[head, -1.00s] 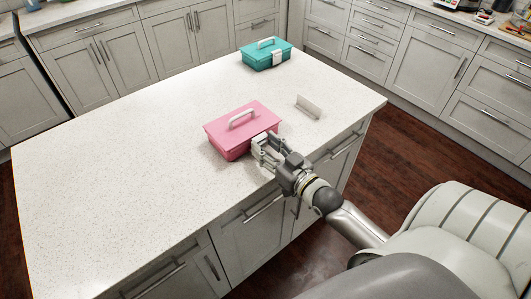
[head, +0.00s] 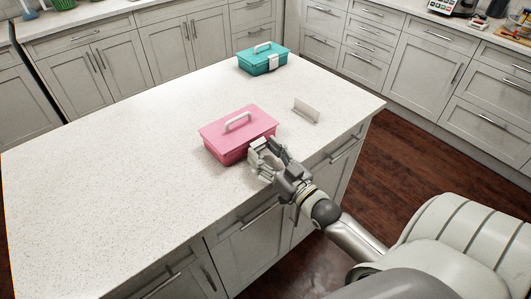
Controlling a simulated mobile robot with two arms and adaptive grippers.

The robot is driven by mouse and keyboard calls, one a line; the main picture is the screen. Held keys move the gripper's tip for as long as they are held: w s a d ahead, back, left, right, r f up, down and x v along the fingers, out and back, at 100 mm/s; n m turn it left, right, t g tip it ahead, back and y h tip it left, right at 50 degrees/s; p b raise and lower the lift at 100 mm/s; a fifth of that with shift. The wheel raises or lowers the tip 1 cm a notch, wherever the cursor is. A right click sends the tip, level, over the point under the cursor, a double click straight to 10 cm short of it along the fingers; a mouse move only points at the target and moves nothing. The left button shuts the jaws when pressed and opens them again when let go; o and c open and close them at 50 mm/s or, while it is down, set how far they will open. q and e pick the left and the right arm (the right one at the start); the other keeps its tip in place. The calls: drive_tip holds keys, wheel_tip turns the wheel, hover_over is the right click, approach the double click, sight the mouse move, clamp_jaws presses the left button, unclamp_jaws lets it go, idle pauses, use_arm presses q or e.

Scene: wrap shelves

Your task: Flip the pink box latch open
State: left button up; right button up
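The pink box (head: 226,149) stands upright on the white island counter, with its lid down and its pale handle (head: 237,121) on top. My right gripper (head: 257,158) is at the box's front face, towards its right end, very close to it. I cannot tell whether it touches the box. The gripper covers that part of the front, so the pink box's latch cannot be made out. The gripper's fingers are partly hidden and too small to tell how far apart they are. My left gripper is not in view.
A teal box (head: 263,60) with a white latch on its front stands at the far end of the counter (head: 110,185). A small pale upright plate (head: 306,110) stands right of the pink box. The counter's left side is clear. Cabinets line the walls.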

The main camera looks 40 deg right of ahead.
drive_tip(key=shift+s+f, duration=0.2)
drive_tip(key=shift+s, duration=0.35)
drive_tip(key=s+f, duration=0.1)
drive_tip(key=s, duration=0.9)
drive_tip(key=shift+s+d+f, duration=0.2)
drive_tip(key=shift+s+d, duration=0.2)
drive_tip(key=shift+d, duration=0.05)
